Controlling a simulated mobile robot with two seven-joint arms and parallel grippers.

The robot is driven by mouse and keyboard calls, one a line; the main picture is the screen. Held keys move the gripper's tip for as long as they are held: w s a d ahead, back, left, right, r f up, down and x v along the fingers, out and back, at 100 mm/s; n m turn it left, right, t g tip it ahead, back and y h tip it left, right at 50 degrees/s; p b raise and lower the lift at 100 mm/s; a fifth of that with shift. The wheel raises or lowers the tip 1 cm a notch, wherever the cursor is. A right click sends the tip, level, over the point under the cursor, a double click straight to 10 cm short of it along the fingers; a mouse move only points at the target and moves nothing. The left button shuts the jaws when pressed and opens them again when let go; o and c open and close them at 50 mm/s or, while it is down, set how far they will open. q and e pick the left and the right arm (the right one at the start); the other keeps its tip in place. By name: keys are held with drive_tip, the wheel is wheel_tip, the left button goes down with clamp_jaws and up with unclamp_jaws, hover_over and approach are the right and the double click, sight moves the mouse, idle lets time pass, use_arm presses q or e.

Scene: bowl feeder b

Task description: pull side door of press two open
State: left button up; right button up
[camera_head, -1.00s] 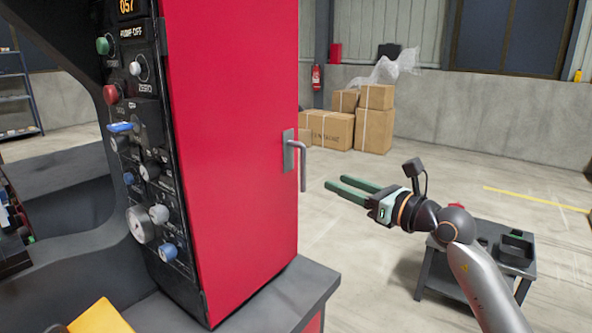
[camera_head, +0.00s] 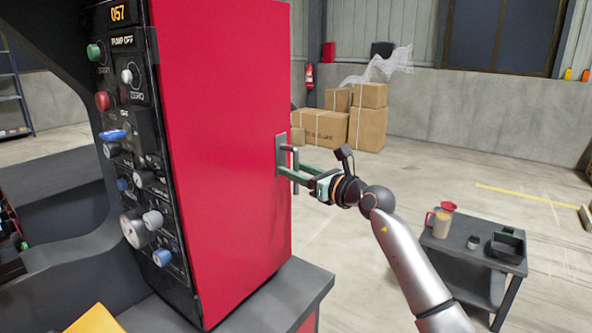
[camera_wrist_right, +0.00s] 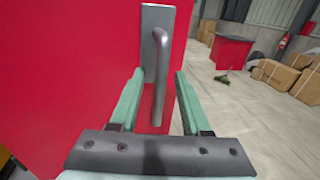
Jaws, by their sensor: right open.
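The red side door (camera_head: 225,150) of the press is flat and looks shut in the head view. Its grey metal handle (camera_head: 294,160) sits on a plate at the door's right edge. In the right wrist view the handle (camera_wrist_right: 160,80) hangs down from its plate, between the two green fingers. My right gripper (camera_head: 286,172) is open, with its fingers on either side of the handle bar; clear gaps to the bar show in the wrist view. The door also fills the left of the wrist view (camera_wrist_right: 70,70). My left gripper is not in view.
A black control panel (camera_head: 130,150) with knobs and a gauge is left of the door. A dark ledge (camera_head: 285,290) juts out below it. A small grey table (camera_head: 465,262) with a cup and black tray stands at right. Cardboard boxes (camera_head: 335,125) are at the back.

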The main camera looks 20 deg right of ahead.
clamp_jaws()
idle(0.4)
idle(1.1)
